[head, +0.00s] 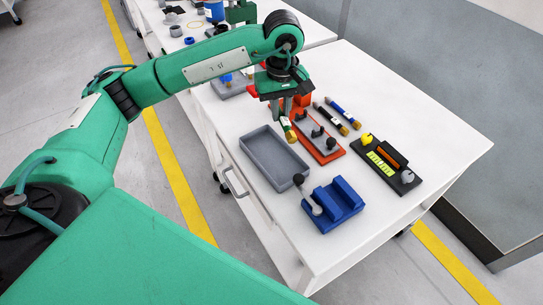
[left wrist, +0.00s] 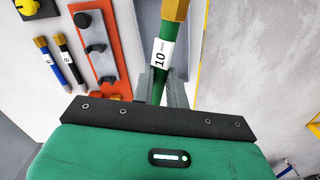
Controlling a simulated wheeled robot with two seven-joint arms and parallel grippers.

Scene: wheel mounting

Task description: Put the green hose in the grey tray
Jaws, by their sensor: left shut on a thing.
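The green hose (head: 291,133) has a brass end and a white label reading 10. It also shows in the left wrist view (left wrist: 158,82). My left gripper (head: 284,115) is shut on the hose and holds it near the far right edge of the grey tray (head: 268,158). The tray looks empty and lies on the white table. In the left wrist view, part of the tray (left wrist: 147,20) shows behind the hose. The rest of the hose is hidden by the gripper. My right gripper is not in view.
An orange holder with black knobs (head: 324,141) lies just right of the tray. A black and a blue hose (head: 344,112) lie behind it. A blue block (head: 338,203) sits in front, and a dark panel (head: 388,167) at right. The table's right front is clear.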

